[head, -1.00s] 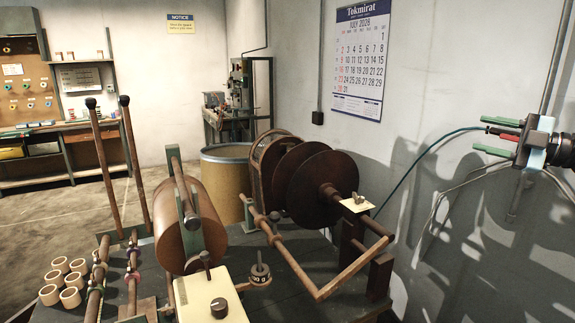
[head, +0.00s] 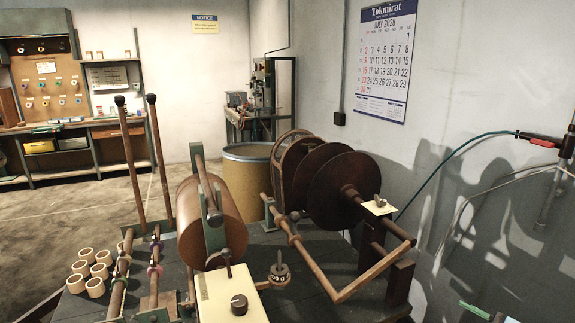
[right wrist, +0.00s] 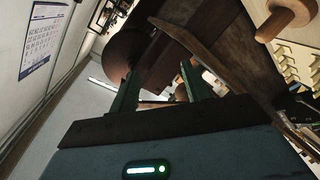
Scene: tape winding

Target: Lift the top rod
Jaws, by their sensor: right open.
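The winding machine holds a wide brown roller (head: 215,222) and large dark discs (head: 345,190). A long brown rod (head: 312,262) runs in front of the discs and meets a crossbar at the front right. Two upright levers with black knobs (head: 130,150) stand at the left, above lower rods (head: 118,290). I cannot tell which is the top rod. My right gripper's green finger (head: 475,311) shows at the bottom right edge, apart from the machine. In the right wrist view its two fingers (right wrist: 160,88) are spread, with nothing clearly between them. My left gripper is not in view.
Several small tape cores (head: 92,270) sit on the dark table at the left. A cream control box (head: 225,305) with a knob stands at the front. A tan barrel (head: 245,180) is behind. The wall with a calendar (head: 385,60) bounds the right side.

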